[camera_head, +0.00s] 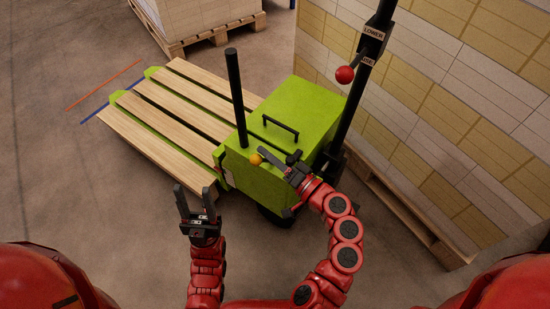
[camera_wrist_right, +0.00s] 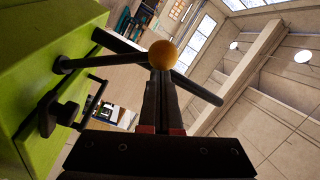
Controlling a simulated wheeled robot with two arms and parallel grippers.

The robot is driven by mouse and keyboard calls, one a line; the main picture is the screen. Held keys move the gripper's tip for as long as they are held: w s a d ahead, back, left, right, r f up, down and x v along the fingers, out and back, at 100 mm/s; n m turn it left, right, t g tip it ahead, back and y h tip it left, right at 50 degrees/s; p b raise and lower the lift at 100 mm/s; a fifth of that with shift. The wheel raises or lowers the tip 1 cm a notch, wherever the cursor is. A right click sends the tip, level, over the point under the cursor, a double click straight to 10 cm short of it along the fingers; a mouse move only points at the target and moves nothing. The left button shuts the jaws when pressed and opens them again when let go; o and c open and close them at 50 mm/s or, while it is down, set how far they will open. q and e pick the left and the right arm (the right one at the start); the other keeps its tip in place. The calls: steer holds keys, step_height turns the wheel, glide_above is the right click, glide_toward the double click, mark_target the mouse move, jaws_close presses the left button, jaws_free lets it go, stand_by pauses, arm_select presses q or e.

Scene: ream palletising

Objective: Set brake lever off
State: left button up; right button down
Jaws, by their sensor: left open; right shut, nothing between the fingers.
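The green pallet truck (camera_head: 300,112) stands in the middle of the head view. An orange ball knob (camera_head: 256,159), which appears to be the brake lever's, is at its near side. My right gripper (camera_head: 265,153) is shut and empty, with its fingertips right beside this knob. In the right wrist view the orange knob (camera_wrist_right: 162,54) appears just beyond the closed fingertips (camera_wrist_right: 160,76); I cannot tell whether they touch. My left gripper (camera_head: 193,200) is open and empty, in front of the truck's wooden-slatted load.
A red ball knob (camera_head: 344,75) sits on the dark mast (camera_head: 357,100), below a label reading LOWER. A tall wall of stacked reams (camera_head: 440,110) on a pallet stands close on the right. Another loaded pallet (camera_head: 200,25) is behind. Floor at the left is clear.

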steer(key=b+v, duration=0.1)
steer(key=v, duration=1.6)
steer(key=shift+s, duration=0.15)
steer(key=shift+d, duration=0.1)
